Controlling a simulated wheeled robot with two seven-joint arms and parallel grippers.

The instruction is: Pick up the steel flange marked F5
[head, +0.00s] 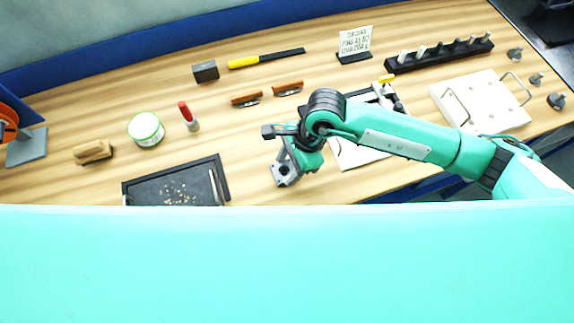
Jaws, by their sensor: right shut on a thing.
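My right gripper (284,168) is over the front middle of the wooden bench, at the end of my green arm. It is shut on a small grey metal piece with a dark hole, which looks like a steel flange (286,176). The fingers and the wrist hide part of it, and no F5 marking can be read. I cannot tell its exact height above the bench. Several small grey metal parts stand at the far right, one near the back (515,54) and one nearer the edge (556,101); their markings are unreadable. My left gripper is not in view.
A black tray with small bits (134,194) lies left of the gripper. A green-white tin (146,129), a red-capped tube (188,115) and a brush (94,152) stand further left. A white plate with handles (482,90) and a black peg rack (440,55) are right.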

